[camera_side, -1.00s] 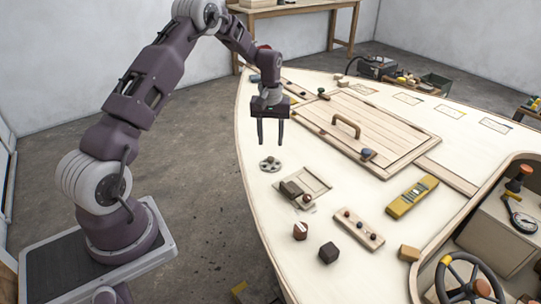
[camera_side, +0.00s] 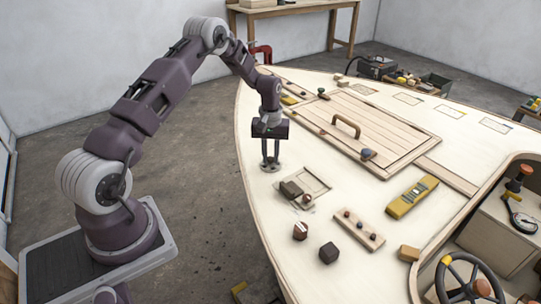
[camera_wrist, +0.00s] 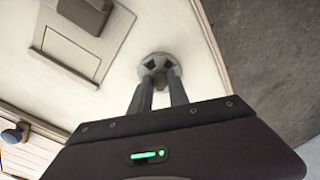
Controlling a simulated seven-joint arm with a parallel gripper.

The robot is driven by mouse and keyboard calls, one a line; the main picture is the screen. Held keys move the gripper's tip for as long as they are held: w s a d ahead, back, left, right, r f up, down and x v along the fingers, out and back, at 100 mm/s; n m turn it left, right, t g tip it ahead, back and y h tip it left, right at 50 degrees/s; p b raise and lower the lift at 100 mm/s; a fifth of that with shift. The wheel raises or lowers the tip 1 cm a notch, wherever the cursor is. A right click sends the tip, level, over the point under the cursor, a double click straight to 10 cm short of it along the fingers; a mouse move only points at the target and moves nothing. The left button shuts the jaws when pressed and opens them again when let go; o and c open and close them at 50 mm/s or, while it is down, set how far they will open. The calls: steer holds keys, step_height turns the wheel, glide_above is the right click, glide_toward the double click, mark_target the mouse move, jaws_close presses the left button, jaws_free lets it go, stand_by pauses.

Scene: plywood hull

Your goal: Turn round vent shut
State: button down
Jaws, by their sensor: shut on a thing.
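The round vent (camera_side: 270,166) is a small grey disc with dark openings, set on the pale plywood deck near its left edge. My gripper (camera_side: 270,163) points straight down over it, with both fingertips at the vent. In the wrist view my fingers (camera_wrist: 160,75) are close together on the middle of the vent (camera_wrist: 159,65), shut on its central part. The fingers hide part of the vent, so how far its openings are covered cannot be told.
A recessed panel (camera_side: 316,182) with a dark block (camera_side: 291,190) lies just in front of the vent. A hatch with a wooden handle (camera_side: 346,125) is behind right. A yellow tool (camera_side: 411,197) lies farther right. The deck edge (camera_side: 246,165) is close on the left.

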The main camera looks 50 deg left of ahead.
mark_target(270, 158)
steer(key=shift+m, duration=0.4)
steer(key=m, duration=0.2)
steer(key=shift+m, duration=2.2)
steer(key=c, duration=1.3)
jaws_free()
steer(key=shift+o, duration=0.2)
step_height(270, 158, up, 7)
steer(key=shift+r, duration=0.1)
